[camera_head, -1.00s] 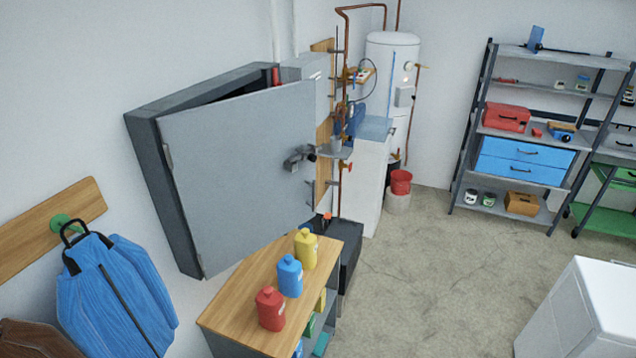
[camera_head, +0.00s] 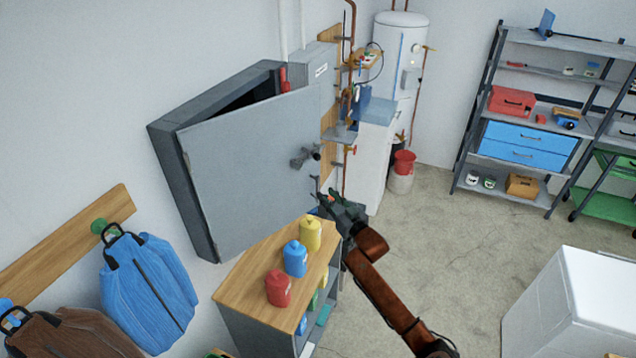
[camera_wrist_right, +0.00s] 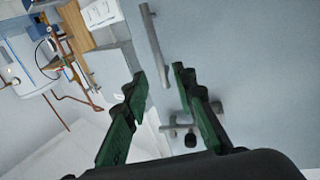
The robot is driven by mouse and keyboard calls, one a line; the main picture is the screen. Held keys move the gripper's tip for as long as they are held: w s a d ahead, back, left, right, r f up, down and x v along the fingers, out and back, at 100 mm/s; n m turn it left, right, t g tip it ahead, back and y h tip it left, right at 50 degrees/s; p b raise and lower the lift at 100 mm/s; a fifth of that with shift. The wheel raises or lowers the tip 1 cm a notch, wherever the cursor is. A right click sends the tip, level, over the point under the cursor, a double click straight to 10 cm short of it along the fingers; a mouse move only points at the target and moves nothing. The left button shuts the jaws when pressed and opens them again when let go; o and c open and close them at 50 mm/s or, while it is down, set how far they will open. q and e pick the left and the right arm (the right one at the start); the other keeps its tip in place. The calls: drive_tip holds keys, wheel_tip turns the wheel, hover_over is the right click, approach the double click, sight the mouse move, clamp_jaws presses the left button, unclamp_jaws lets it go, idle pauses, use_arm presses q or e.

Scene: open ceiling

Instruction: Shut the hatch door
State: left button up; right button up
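The hatch door (camera_head: 245,160) is a large flat grey panel on a dark grey wall cabinet (camera_head: 185,185). It stands ajar, with a dark gap along its top, and its hinge side is at the left. A metal latch handle (camera_head: 303,158) sits near its right edge. My right gripper (camera_head: 326,199) is below and right of the handle, apart from it in the head view. The right wrist view shows its green fingers (camera_wrist_right: 158,72) spread with nothing between them. The door face (camera_wrist_right: 255,70) and a metal bar (camera_wrist_right: 153,42) appear beyond them. My left gripper is not in view.
A wooden-topped shelf unit (camera_head: 242,290) with red, blue and yellow bottles stands below the door, close to my right arm. Pipes and a white water heater (camera_head: 392,65) are behind. Jackets (camera_head: 148,285) hang at the left. Open floor (camera_head: 440,230) lies to the right.

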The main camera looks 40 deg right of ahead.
sight(318, 186)
drive_tip(key=w, duration=0.5)
drive_tip(key=w+d+p, duration=0.1)
drive_tip(key=w, duration=0.1)
drive_tip(key=shift+w+d+f, duration=0.1)
drive_tip(key=shift+w, duration=0.05)
drive_tip(key=shift+c, duration=0.5)
clamp_jaws()
